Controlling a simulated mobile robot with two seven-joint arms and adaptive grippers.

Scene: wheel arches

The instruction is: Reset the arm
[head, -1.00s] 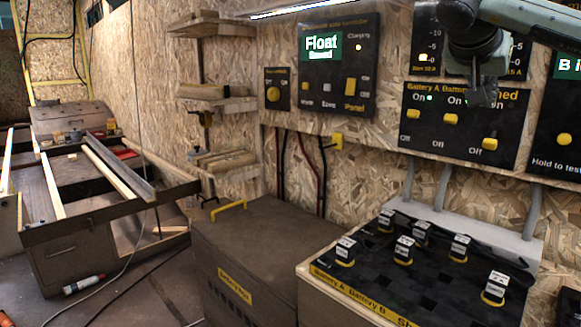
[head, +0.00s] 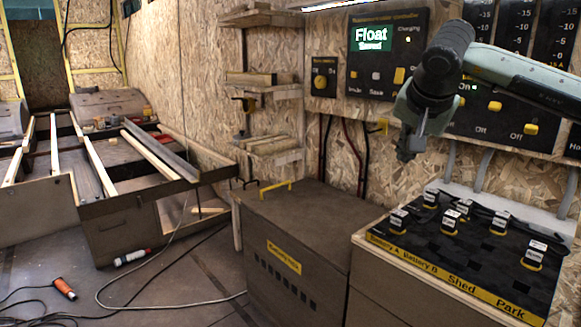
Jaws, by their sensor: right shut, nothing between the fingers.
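My right arm comes in from the right side of the head view. Its dark wrist hangs downward with the right gripper (head: 407,150) at its lower end, shut and empty. The gripper is in the air in front of the wall, above the back left of the battery bench, and touches nothing that I can see. My left gripper is not in view.
A bench (head: 400,247) labelled Battery A, Battery B, Shed and Park carries several black-and-yellow plugs. A brown box (head: 322,218) stands left of it. Wall panels (head: 386,60) hang behind the arm. Cables and an orange tool (head: 65,288) lie on the floor.

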